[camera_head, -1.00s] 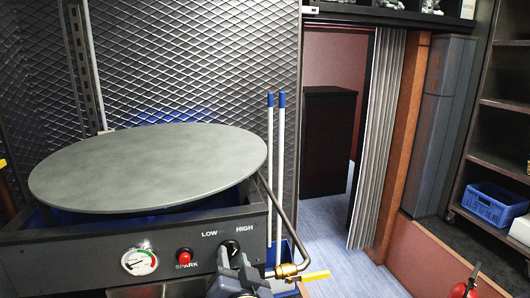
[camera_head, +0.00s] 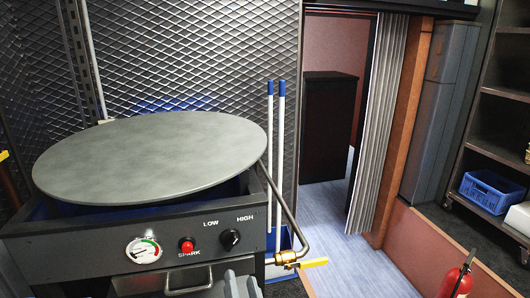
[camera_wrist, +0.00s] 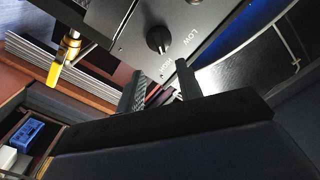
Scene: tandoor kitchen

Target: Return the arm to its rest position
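My gripper (camera_head: 240,284) shows at the bottom edge of the head view, in front of the burner's black panel and below the knob (camera_head: 229,239). Most of my arm is cut off by the frame. In the wrist view my gripper's two dark fingers (camera_wrist: 160,68) stand apart with nothing between them. The knob (camera_wrist: 158,40) shows beyond the fingertips, apart from them.
A round griddle plate (camera_head: 150,155) tops the burner. A brass valve with a yellow lever (camera_head: 313,263) juts out on its right. A pressure gauge (camera_head: 143,250) and a red spark button (camera_head: 187,246) are on the panel. Open floor (camera_head: 345,255) lies to the right.

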